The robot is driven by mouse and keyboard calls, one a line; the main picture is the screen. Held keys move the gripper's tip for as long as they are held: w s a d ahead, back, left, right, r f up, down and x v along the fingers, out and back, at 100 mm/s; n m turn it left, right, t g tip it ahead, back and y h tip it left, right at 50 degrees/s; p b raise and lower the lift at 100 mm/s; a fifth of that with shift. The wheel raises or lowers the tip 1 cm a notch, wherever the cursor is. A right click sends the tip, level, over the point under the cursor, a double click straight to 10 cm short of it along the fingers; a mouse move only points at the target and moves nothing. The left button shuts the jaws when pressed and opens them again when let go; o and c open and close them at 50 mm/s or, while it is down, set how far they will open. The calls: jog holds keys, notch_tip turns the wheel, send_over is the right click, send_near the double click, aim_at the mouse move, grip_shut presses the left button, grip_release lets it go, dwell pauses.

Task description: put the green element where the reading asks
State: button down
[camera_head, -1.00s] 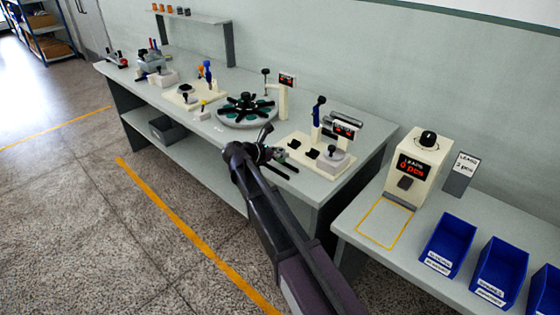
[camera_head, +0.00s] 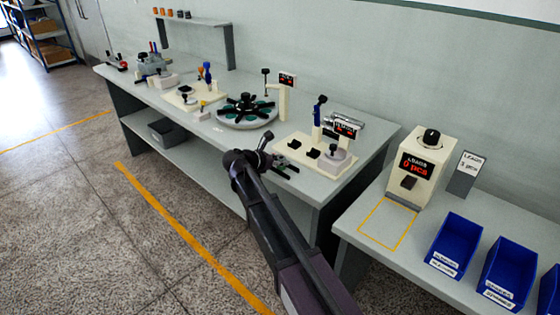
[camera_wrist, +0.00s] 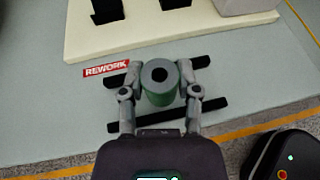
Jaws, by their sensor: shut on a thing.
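The green element (camera_wrist: 158,97), a short green cylinder with a grey top and a dark centre hole, sits between the fingers of my gripper (camera_wrist: 158,82) in the wrist view. The fingers are shut on its two sides. It is over a pair of black rails (camera_wrist: 204,104) beside a red REWORK label (camera_wrist: 106,69). I cannot tell whether it touches the rails or the bench. In the head view my gripper (camera_head: 268,160) is at the bench's front edge, and the element is not clear there. A small red display (camera_head: 345,131) stands behind the cream fixture, its text too small to read.
The cream fixture plate (camera_head: 289,151) with black blocks lies just behind the rails. A round dial (camera_head: 247,123) with black arms is left of it. A LEADS counter (camera_head: 423,168) and blue bins (camera_head: 452,246) stand on the right bench. Bare floor lies in front.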

jog(key=shift+c, duration=1.6)
grip_release()
jog(key=shift+f, duration=0.1)
jog(key=shift+r, duration=0.2)
jog(key=shift+s+a+r+p, duration=0.3)
jog(key=shift+s+a+p, duration=0.05)
jog(key=shift+a+p, duration=0.1)
jog(key=p+v, duration=0.4)
jog(key=v, duration=0.6)
jog(key=shift+s+a, duration=0.25)
jog(key=shift+d+r, duration=0.1)
